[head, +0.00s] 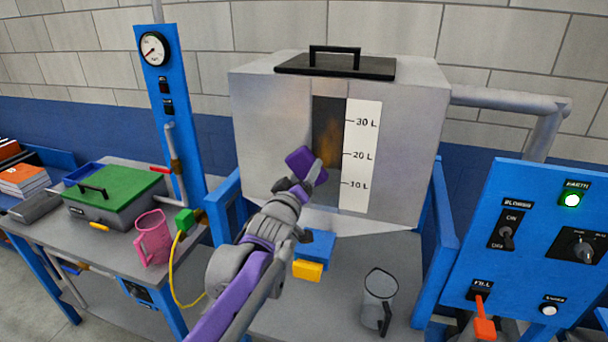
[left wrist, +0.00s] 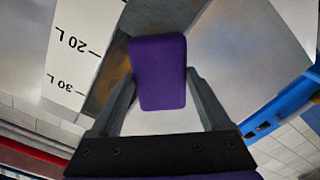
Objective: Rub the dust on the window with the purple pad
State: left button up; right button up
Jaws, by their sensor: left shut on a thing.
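My left gripper (head: 312,178) is shut on the purple pad (head: 303,163) and holds it up at the front of the grey metal tank (head: 270,130). In the left wrist view the pad (left wrist: 158,72) sits between the two fingers. The window (head: 328,115) is a dark upright strip with a brownish dust smear, left of the white litre scale (head: 360,140). The pad overlaps the window's lower left part and hides some of it. I cannot tell whether the pad touches the window. My right gripper is not in view.
A clear jug (head: 380,292) and a blue and yellow block (head: 313,255) are on the bench below the tank. A pink jug (head: 152,238) and a green-lidded box (head: 112,190) are on the left table. A blue control panel (head: 530,250) stands at right.

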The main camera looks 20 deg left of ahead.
pick_arm(q)
jog(key=shift+w, duration=0.95)
